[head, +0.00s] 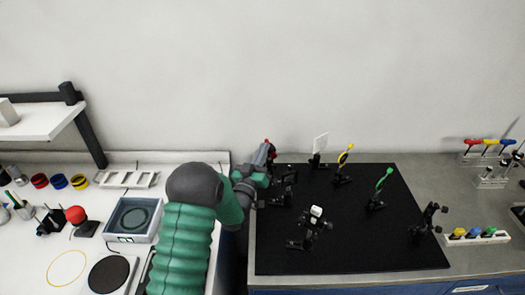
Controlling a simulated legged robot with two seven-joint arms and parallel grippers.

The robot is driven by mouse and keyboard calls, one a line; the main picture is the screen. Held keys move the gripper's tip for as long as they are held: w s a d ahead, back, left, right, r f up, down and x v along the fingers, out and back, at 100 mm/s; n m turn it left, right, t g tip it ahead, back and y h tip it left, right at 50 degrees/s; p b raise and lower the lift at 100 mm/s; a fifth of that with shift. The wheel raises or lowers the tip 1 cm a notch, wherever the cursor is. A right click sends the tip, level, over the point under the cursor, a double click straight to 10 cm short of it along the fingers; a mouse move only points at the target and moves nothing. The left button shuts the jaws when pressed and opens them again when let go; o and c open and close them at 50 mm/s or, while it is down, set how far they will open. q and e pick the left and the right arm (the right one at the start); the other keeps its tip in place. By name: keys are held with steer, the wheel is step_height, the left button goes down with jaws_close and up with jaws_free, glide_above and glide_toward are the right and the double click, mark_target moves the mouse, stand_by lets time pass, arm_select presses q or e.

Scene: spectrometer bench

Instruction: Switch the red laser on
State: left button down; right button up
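A small grey cylinder with red parts, which looks like the red laser (261,154), stands at the back left corner of the black breadboard (350,250). My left gripper (284,186) is right at it, just in front, and covers its lower part and mount. The fingers are dark against the dark board, so I cannot tell whether they are open or shut, or touching the laser. A switch on the laser cannot be made out. My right gripper is not in view.
On the breadboard stand a white card (320,143), a yellow-ringed optic (345,157), a green-ringed optic (384,178), a white cube on a mount (316,212) and a dark mount (429,217). A white bench with a grey-blue tray (108,232) lies left.

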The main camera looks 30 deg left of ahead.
arm_select(q)
steer(key=shift+w+d+r+m+g+h+p, duration=0.15)
steer(key=shift+r+m+g+h+p, duration=0.1)
steer(key=shift+r+m+g+p, duration=0.3)
steer(key=shift+d+r+m+g+h+p, duration=0.1)
steer(key=shift+r+m+g+h+p, duration=0.2)
steer(key=shift+m+p, duration=0.3)
steer(key=shift+w+d+m+g+p, duration=0.15)
steer(key=shift+m+g+p, duration=0.3)
steer(key=shift+m+g, duration=0.1)
steer(key=shift+w+d+m+g+p, duration=0.1)
steer(key=shift+w+m+g+p, duration=0.05)
steer(key=shift+m+g+p, duration=0.3)
